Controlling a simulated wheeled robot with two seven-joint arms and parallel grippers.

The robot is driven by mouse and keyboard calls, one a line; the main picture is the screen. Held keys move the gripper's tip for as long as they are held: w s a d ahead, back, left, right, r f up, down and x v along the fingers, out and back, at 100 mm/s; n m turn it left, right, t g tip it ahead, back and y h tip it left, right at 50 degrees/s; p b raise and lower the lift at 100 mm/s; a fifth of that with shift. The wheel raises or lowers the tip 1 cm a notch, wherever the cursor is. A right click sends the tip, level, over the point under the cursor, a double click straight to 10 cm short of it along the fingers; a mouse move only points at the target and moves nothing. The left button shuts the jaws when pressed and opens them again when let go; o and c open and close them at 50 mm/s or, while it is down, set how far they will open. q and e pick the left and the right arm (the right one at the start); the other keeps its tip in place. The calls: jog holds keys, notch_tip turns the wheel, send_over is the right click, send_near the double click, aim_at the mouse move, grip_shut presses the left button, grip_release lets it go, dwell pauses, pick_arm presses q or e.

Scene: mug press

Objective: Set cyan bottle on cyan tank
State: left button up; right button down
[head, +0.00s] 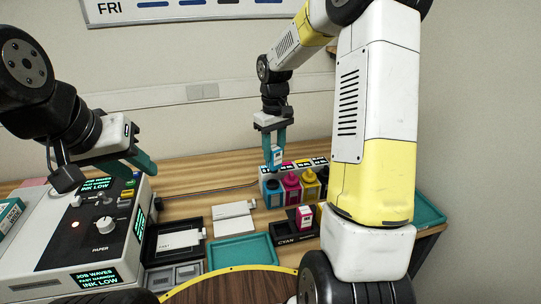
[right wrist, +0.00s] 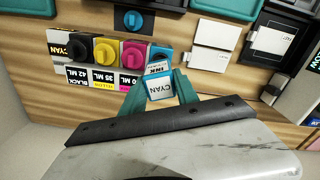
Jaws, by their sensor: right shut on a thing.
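The cyan bottle (head: 277,156) is a small box-shaped bottle with a white label. My right gripper (head: 273,150) is shut on it and holds it above the cyan tank (head: 273,196), at the left end of the tank row.
Magenta (head: 291,189) and yellow (head: 309,186) tanks stand right of the cyan one, with a black one (right wrist: 78,45) beyond. A teal tray (head: 242,252) and the printer (head: 75,240) lie left.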

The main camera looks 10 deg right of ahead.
aim_at(273, 166)
jog(key=shift+w, duration=0.3)
jog(key=shift+f, duration=2.75)
jog(key=shift+f, duration=0.5)
jog(key=c, duration=1.2)
grip_release()
jog(key=shift+f, duration=0.1)
jog(key=shift+r, duration=5.55)
